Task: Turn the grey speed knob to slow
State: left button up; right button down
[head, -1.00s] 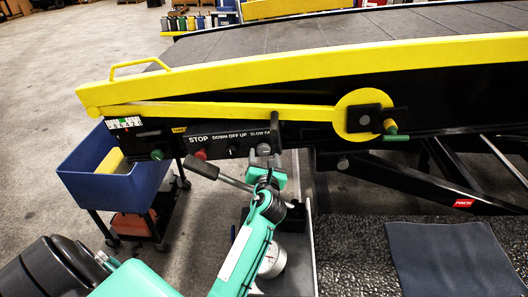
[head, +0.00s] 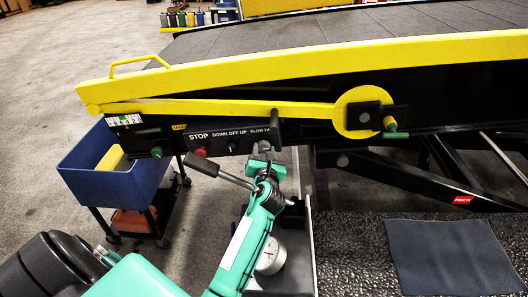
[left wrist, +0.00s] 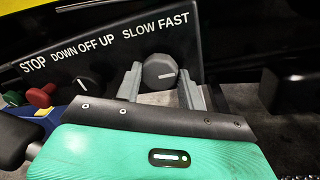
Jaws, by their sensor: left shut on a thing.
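The grey speed knob (left wrist: 158,71) sits on the black control panel (head: 225,139), below the words SLOW and FAST. In the head view my left gripper (head: 262,152) is up against the panel's right end and mostly hides the knob.
The red STOP button (left wrist: 41,95) and the black DOWN OFF UP knob (left wrist: 87,86) are left of the speed knob. A black-gripped lever (head: 202,165) sticks out below the panel. A blue bin (head: 100,186) on a cart stands at left.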

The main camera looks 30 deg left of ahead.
pick_arm(q)
jog(key=shift+r+n+p, duration=0.1)
jog(key=shift+n+p, duration=0.6)
jog(key=shift+n, duration=0.4)
jog(key=n+p, duration=0.1)
jog(key=n, duration=0.1)
jog(key=shift+n+g, duration=0.3)
jog(key=n+h+p, duration=0.1)
jog(key=n, duration=0.7)
jog(key=shift+h+p, duration=0.3)
jog(key=shift+p, duration=0.05)
jog(key=shift+n+h, duration=0.3)
jog(key=shift+n, duration=1.5)
